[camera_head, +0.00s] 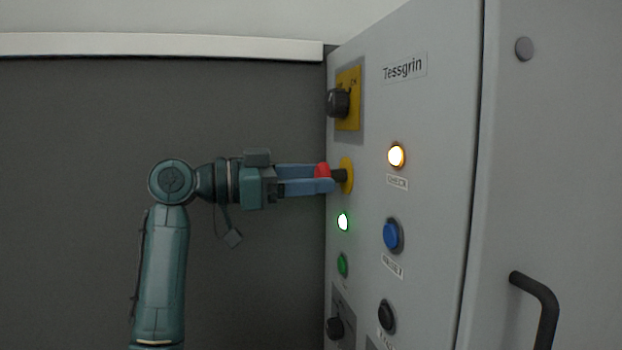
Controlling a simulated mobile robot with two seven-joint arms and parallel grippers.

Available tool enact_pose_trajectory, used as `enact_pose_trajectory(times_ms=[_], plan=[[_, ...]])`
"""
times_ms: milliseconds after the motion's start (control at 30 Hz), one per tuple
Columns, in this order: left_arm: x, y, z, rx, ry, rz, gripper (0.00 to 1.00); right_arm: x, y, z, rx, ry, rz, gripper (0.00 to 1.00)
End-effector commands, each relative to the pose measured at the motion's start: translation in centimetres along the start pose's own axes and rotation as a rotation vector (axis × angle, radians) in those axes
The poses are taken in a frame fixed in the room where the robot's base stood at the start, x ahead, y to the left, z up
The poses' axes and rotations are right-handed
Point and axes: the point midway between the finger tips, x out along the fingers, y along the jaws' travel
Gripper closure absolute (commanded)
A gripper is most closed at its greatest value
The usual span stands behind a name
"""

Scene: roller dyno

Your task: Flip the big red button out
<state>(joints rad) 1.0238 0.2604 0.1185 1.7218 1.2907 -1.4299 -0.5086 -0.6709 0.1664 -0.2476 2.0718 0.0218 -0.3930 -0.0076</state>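The big red button (322,170) is a red mushroom head on a dark stem with a yellow round plate (347,175) behind it. It sticks out from the left face of the grey control panel, below the yellow switch plate. My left gripper (322,180) reaches in from the left, level with the button. Its two blue-grey fingers lie on either side of the red head and appear closed on it. The near finger hides the lower part of the head. My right gripper is not in view.
The panel (445,120) also carries a black rotary knob (339,103) above, a lit white lamp (343,222) and green button (343,265) below, and an orange lamp (396,156) and blue button (392,236) to the right. A black handle (545,305) protrudes at lower right.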

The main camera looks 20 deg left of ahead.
Motion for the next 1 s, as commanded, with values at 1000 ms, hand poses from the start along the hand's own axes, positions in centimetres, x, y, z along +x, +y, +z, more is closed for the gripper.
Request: enact_pose_trajectory(times_ms=[1000], plan=[[-11.8, 0.0, 0.2, 0.0, -0.002, -0.003, 0.39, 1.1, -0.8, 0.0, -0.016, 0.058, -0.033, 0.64]])
